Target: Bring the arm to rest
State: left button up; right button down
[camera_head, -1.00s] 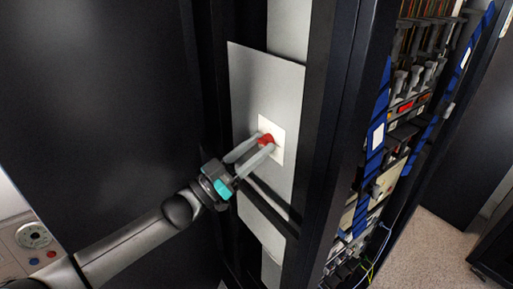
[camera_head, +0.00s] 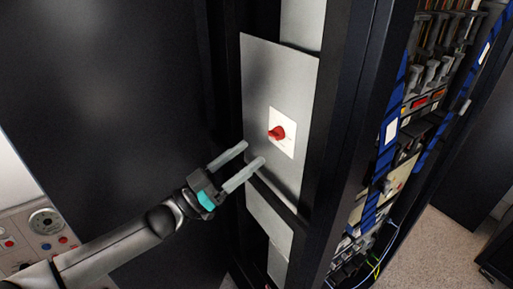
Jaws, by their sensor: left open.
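My left arm comes in from the lower left. Its gripper (camera_head: 254,153) is open and empty, with the two grey fingers spread apart. The fingertips are below and to the left of a red rotary knob (camera_head: 277,133), with a visible gap between them in the picture. The knob sits on a white square plate (camera_head: 286,146) on a grey panel (camera_head: 262,70) inside a dark cabinet. My right gripper is not in view.
A black cabinet frame post (camera_head: 345,110) stands right of the panel. Further right is a rack of electrical modules (camera_head: 410,130) with blue strips and loose wires. A dark door (camera_head: 110,100) fills the left. A panel with a gauge (camera_head: 46,221) shows at lower left.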

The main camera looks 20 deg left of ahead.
pick_arm(q)
jog(key=shift+s+a+f, duration=0.15)
jog(key=shift+s+a, duration=0.2)
jog(key=shift+s, duration=0.1)
